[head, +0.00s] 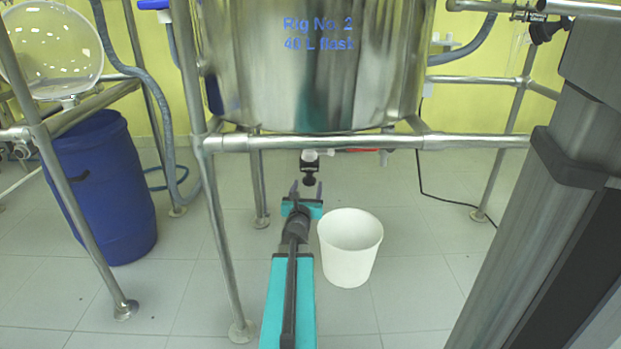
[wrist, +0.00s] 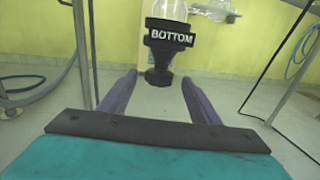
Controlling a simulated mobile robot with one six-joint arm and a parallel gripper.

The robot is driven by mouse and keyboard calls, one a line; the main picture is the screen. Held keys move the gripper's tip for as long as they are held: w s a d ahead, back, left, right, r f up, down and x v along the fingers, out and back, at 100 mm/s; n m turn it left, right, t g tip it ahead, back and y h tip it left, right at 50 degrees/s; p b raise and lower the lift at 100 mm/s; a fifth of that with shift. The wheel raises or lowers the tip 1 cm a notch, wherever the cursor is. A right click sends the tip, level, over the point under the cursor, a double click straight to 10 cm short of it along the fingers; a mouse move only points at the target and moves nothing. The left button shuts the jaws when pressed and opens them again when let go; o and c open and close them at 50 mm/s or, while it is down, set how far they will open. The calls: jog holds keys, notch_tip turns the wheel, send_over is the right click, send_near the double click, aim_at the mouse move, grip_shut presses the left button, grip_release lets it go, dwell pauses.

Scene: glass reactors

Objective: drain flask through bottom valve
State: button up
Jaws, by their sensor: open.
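The steel vessel of Rig No. 2 (head: 315,85), marked as a 40 L flask, hangs in a pipe frame. Below it is the bottom valve (head: 309,165), with a white neck and a black handle. In the wrist view the black valve handle (wrist: 168,42) carries the label BOTTOM and stands ahead, between the fingers in the picture. My gripper (head: 306,188) is open and empty, just below and in front of the valve; its two fingers also show in the wrist view (wrist: 160,95). I see no contact with the handle. Whether the valve is open is unclear.
A white bucket (head: 349,250) stands on the floor right of my gripper. The frame's horizontal pipe (head: 365,142) crosses above the valve. A blue drum (head: 100,190) and a glass flask (head: 50,50) are at left. A black cable (head: 440,198) lies at right. Floor around the bucket is clear.

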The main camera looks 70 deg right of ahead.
jog(key=shift+b+x, duration=0.6)
jog(key=shift+x, duration=3.9)
jog(key=c, duration=1.1)
jog(key=shift+o, duration=0.2)
jog(key=p, duration=0.2)
jog(key=m+g+p, duration=0.1)
jog(key=p, duration=0.1)
jog(key=shift+s+r+g, duration=0.15)
jog(key=shift+r+g, duration=0.1)
jog(key=shift+g, duration=0.05)
jog(key=m+g+p, duration=0.1)
jog(key=g+p, duration=0.1)
jog(key=p, duration=0.2)
jog(key=shift+s+d, duration=0.1)
jog(key=shift+s, duration=0.15)
jog(key=shift+s+m+g+p, duration=0.15)
jog(key=shift+m+g+p, duration=0.5)
jog(key=shift+p, duration=0.3)
